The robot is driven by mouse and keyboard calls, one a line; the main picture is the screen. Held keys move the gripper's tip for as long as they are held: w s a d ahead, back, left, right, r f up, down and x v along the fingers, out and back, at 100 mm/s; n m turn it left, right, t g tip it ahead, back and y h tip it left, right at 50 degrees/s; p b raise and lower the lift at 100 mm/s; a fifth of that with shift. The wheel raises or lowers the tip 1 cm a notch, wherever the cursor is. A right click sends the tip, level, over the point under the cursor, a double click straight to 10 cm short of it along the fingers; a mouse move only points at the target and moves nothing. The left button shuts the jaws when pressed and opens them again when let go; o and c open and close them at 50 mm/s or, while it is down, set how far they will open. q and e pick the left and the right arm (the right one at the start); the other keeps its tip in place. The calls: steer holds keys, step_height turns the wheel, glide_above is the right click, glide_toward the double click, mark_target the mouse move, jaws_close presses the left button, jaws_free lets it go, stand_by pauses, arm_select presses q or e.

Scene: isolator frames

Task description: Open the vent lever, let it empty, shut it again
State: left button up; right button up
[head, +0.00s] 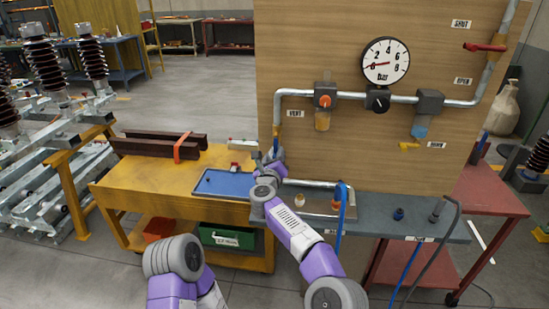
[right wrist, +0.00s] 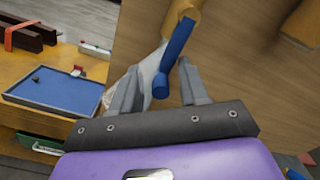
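The blue vent lever (right wrist: 175,52) hangs down at a slant from a yellow fitting (right wrist: 187,12) in the right wrist view. In the head view it is mostly hidden by my right gripper (head: 275,153), below the VENT label (head: 295,113) at the board's left edge. My right gripper (right wrist: 158,88) is open, with one finger on each side of the lever's lower end. I cannot tell whether either finger touches it. The round pressure gauge (head: 386,60) has its needle pointing left, near the low end. My left gripper is out of view; only my left arm shows.
The wooden board (head: 330,35) carries pipe, regulators and a red lever (head: 485,47) near the SHUT label. A blue tray (head: 222,184) lies on the yellow bench (head: 125,180) beside my right arm. A blue hose (head: 341,210) hangs in front of the grey shelf (head: 375,229).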

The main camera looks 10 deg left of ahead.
steer(key=shift+f, duration=0.15)
steer(key=shift+s, duration=0.2)
steer(key=s+b, duration=0.2)
steer(key=s, duration=0.5)
steer(key=shift+d, duration=0.4)
